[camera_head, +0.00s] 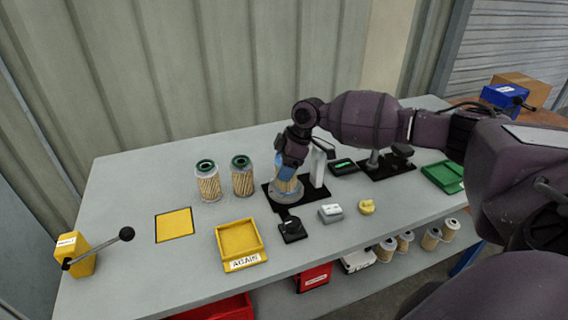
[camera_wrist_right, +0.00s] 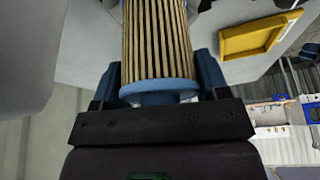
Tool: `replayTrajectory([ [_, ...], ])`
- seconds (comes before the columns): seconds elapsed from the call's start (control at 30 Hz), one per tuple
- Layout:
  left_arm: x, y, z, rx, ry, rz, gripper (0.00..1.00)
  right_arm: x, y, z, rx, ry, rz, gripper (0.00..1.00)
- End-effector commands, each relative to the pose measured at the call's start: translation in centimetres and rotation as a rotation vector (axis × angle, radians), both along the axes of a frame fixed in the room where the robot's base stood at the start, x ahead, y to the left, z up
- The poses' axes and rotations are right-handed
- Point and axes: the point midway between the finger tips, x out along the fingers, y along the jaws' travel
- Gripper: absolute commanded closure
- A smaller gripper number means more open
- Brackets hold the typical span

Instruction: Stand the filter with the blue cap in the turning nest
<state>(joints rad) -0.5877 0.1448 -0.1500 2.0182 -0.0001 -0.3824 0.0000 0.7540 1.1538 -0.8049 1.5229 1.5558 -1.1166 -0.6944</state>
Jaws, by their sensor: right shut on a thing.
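My right gripper (camera_head: 284,168) is shut on the blue-capped filter (camera_head: 288,186) and points down over the turning nest (camera_head: 283,197). The nest is a round grey seat on a black base, with a pale upright beside it. The filter is roughly upright, its pleated body below the fingers. Its lower end is at the nest; I cannot tell whether it rests in the seat. In the right wrist view the blue cap (camera_wrist_right: 158,90) sits between the fingers of the right gripper (camera_wrist_right: 160,85), and the tan pleats (camera_wrist_right: 157,38) run out of frame. My left gripper is not in view.
Two green-capped filters (camera_head: 208,183) (camera_head: 242,178) stand left of the nest. A yellow square (camera_head: 174,225), a yellow tray (camera_head: 240,242) marked AGAIN and a lever box (camera_head: 78,256) lie further left. A black knob unit (camera_head: 291,230), grey box (camera_head: 331,212) and yellow knob (camera_head: 366,207) are in front.

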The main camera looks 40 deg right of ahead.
Motion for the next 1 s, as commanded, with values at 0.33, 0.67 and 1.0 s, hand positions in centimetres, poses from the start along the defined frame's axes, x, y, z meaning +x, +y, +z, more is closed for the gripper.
replayTrajectory([
  [0.33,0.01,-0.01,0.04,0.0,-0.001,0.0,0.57,0.01,-0.02,-0.03,0.0,-0.001,0.0,0.57],
  [0.67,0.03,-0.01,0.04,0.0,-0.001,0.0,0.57,0.01,-0.02,-0.04,0.0,-0.001,0.0,0.02],
  [1.0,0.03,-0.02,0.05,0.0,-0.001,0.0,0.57,0.0,-0.03,-0.07,-0.001,0.0,0.0,0.0],
])
